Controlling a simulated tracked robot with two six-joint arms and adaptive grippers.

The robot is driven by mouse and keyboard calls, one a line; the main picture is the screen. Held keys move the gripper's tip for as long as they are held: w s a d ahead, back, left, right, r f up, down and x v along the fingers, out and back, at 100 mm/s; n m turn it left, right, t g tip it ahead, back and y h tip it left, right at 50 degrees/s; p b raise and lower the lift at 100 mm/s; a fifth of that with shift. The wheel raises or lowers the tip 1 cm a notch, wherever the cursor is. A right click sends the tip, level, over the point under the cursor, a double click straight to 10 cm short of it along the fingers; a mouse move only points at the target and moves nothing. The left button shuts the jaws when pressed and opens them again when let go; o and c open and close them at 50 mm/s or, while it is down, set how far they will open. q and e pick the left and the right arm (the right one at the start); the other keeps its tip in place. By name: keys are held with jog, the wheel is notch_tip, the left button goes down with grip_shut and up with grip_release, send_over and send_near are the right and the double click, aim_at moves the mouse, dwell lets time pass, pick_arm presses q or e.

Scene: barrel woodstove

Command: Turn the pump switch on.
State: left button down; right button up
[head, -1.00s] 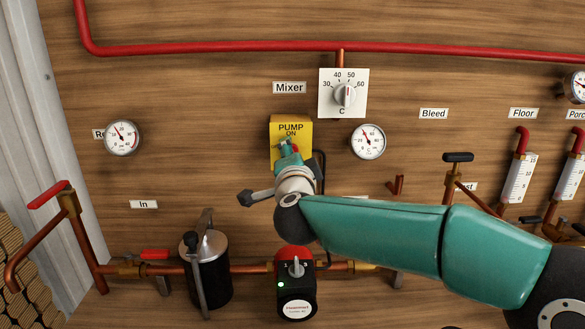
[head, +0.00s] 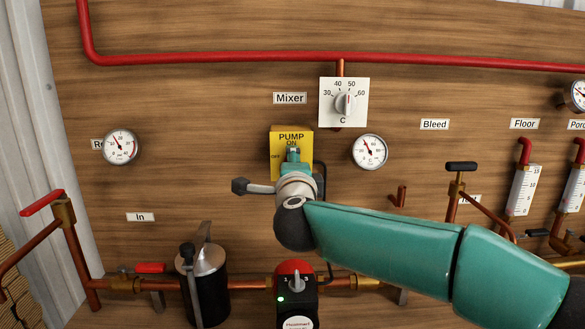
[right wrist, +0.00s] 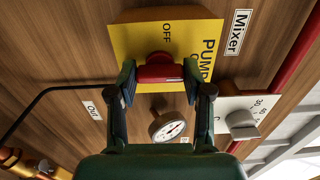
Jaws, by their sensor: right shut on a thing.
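The pump switch is a yellow plate (head: 304,140) marked PUMP, ON and OFF, on the wood wall. In the right wrist view, the yellow plate (right wrist: 140,40) carries a red knob (right wrist: 160,72). My right gripper (head: 293,155) is in front of the plate and points up at ON in the head view. In the right wrist view, my right gripper (right wrist: 159,78) has one finger on each side of the red knob and is shut on it. The gripper hides the knob in the head view. My left gripper is not in view.
The Mixer dial (head: 344,102) is just above right of the plate, with a round gauge (head: 369,151) below it. A black pump with a red top (head: 294,267) and a lit green light sits below. My right arm crosses the lower right.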

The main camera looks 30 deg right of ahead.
jog(key=shift+d+f, duration=0.1)
jog(key=shift+f, duration=0.15)
jog(key=o, duration=1.2)
jog(key=shift+s+d, duration=0.1)
jog(key=shift+c, duration=0.2)
jog(key=shift+r, duration=0.1)
jog(key=v, duration=1.2)
jog(key=shift+r, duration=0.1)
